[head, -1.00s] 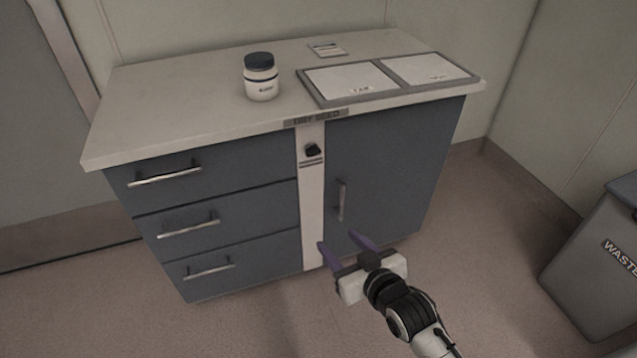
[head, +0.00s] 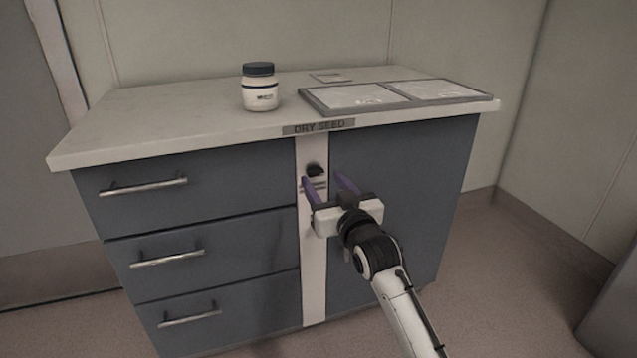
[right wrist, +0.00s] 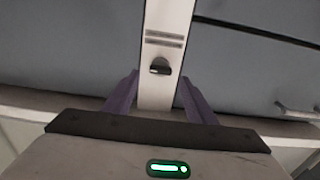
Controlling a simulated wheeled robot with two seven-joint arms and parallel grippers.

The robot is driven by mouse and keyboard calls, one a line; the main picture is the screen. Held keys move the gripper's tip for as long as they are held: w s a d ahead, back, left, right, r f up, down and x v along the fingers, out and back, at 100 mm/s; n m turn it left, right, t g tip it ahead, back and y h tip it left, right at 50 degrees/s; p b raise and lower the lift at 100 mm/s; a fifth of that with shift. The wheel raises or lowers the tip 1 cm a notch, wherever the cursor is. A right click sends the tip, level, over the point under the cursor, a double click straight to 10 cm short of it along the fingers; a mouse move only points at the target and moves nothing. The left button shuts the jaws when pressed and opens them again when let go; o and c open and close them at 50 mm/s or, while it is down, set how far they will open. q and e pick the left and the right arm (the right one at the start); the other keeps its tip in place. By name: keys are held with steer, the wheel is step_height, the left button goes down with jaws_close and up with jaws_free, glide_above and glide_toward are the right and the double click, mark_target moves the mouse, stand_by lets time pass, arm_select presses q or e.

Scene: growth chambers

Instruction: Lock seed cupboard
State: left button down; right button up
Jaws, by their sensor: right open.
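The seed cupboard (head: 410,190) is a blue-grey door under a pale worktop with a "DRY SEED" label (head: 319,127). A black lock knob (head: 315,170) sits on the white vertical strip (head: 313,260) left of the door. In the right wrist view the knob (right wrist: 160,66) shows ahead, near the middle line between the fingers. My right gripper (head: 325,182) is open and empty, its two purple fingers pointing at the strip just below the knob. Whether the fingers touch anything cannot be told. The door's handle is hidden behind my right gripper and arm. My left gripper is not in view.
Three drawers with bar handles (head: 167,258) lie left of the strip. A white jar (head: 260,88) with a dark lid and a framed double tray (head: 312,99) stand on the worktop. A grey bin edge (head: 612,310) shows at lower right.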

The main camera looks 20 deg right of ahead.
mark_target(317, 173)
steer(key=w+b, duration=0.1)
steer(key=w, duration=0.2)
steer(key=shift+w+a, duration=0.1)
steer(key=shift+w, duration=0.15)
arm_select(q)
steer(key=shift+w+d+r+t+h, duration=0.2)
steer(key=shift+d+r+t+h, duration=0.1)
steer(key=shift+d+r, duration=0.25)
arm_select(e)
steer(key=shift+w, duration=0.25)
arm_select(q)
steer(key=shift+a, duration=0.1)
arm_select(e)
steer(key=c, duration=1)
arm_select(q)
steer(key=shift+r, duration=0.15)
arm_select(e)
steer(key=shift+c, duration=0.2)
